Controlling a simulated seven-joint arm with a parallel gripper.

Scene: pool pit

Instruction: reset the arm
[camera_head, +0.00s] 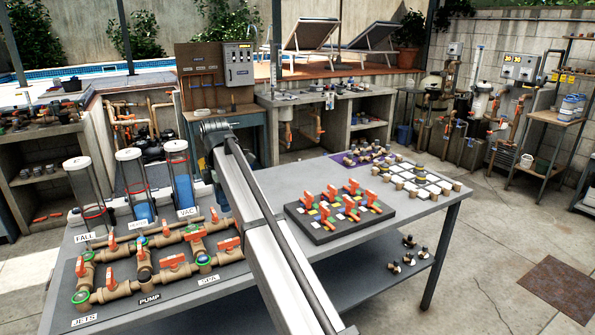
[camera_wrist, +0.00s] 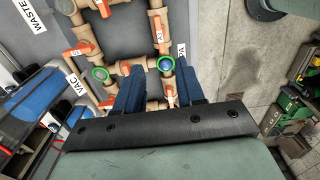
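My arm runs up through the middle of the head view from the bottom edge, and its far end is seen over the back of the bench. The fingers are not clear in that view. In the wrist view my gripper (camera_wrist: 156,80) shows two dark blue fingers standing apart, with a gap between them. No held object shows in the gap. Beyond the fingers is brown pipework (camera_wrist: 157,25) with orange valve handles and a green-and-blue ring (camera_wrist: 166,63). I cannot tell how far the pipes are from the fingertips.
The grey bench carries a pipe board (camera_head: 165,262) with orange valves, clear tubes (camera_head: 180,170) at its back left, a dark valve block (camera_head: 340,212) and a tile tray (camera_head: 414,180) on the right. A blue cabinet (camera_head: 245,132) stands behind. Floor is open at right.

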